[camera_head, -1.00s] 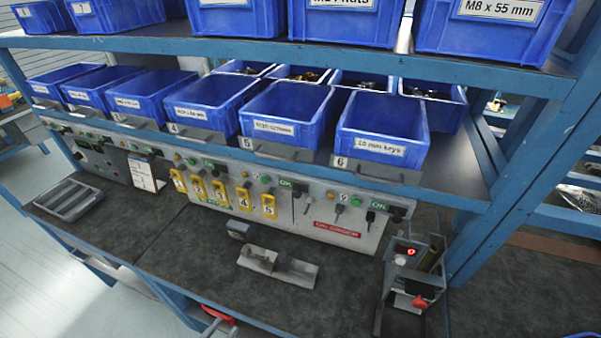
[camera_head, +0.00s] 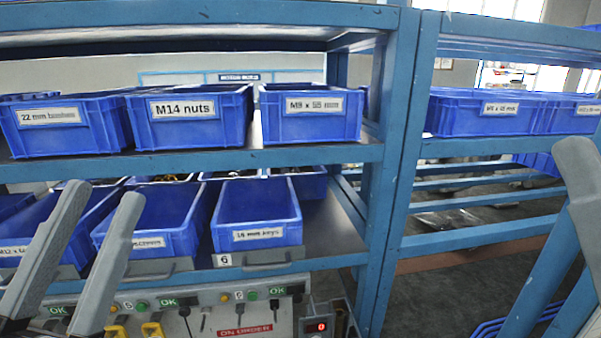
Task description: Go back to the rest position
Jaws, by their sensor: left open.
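My left gripper (camera_head: 104,196) is at the lower left, with its two grey fingers pointing up and spread apart. It is open, with nothing between the fingers. The fingers appear in front of the lower row of blue bins and partly cover them. At the right edge, a grey rounded piece (camera_head: 578,175), apparently a finger of my right gripper, is cut off by the frame. Its opening does not show.
The blue rack (camera_head: 398,150) holds blue bins, including the M14 nuts bin (camera_head: 190,120) above and the 18 mm keys bin (camera_head: 256,214) below. Another rack with bins (camera_head: 480,112) stands right.

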